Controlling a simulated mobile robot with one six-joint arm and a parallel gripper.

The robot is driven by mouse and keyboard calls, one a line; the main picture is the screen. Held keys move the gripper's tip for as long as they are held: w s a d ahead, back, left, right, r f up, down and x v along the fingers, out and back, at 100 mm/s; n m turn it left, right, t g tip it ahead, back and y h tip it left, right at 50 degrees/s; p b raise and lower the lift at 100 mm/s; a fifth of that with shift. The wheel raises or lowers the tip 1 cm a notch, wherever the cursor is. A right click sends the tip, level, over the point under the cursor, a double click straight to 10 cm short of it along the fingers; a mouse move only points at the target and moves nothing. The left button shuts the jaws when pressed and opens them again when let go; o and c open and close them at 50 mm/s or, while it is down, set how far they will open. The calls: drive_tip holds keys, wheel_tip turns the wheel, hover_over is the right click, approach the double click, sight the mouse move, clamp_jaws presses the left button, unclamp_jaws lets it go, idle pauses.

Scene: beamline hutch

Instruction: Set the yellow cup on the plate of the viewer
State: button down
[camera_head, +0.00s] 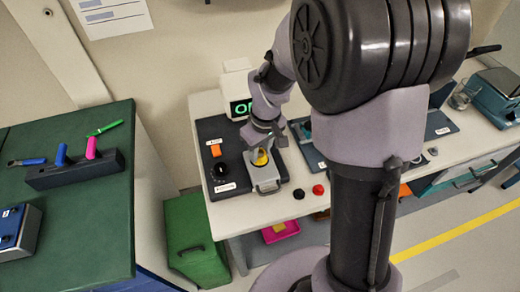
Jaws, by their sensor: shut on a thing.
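The yellow cup (260,158) is small and partly hidden by my gripper. My gripper (262,149) points down and is shut on the cup. The viewer is a dark base (218,160) with a white-framed display (239,108) showing green characters, partly covered by my arm. A light grey plate (267,177) with a handle-like front edge lies on the right part of the base. The cup is over this plate; I cannot tell whether it touches it.
An orange switch (215,150) and a black knob (222,170) are left of the plate. Red (318,189) and black (298,194) buttons sit on the white bench (240,212). A green-topped bench (85,222) stands left, with a green cabinet (192,225) between.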

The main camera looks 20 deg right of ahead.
drive_tip(key=shift+f, duration=0.25)
drive_tip(key=c, duration=0.9)
unclamp_jaws()
drive_tip(key=shift+c, duration=0.2)
drive_tip(key=shift+r, duration=0.1)
wheel_tip(320, 180, up, 17)
drive_tip(key=s+p, duration=0.2)
drive_tip(key=p, duration=0.5)
drive_tip(key=s+a+r+m+t+b, duration=0.1)
drive_tip(key=s+a+m+t+b, duration=0.1)
drive_tip(key=s, duration=0.6)
drive_tip(key=s+a+r+m+t+y+b, duration=0.1)
drive_tip(key=s+m+b, duration=0.3)
drive_tip(key=s, duration=0.5)
drive_tip(key=a+m+t, duration=0.1)
drive_tip(key=m, duration=0.1)
drive_tip(key=shift+m+t, duration=0.3)
drive_tip(key=shift+m, duration=0.1)
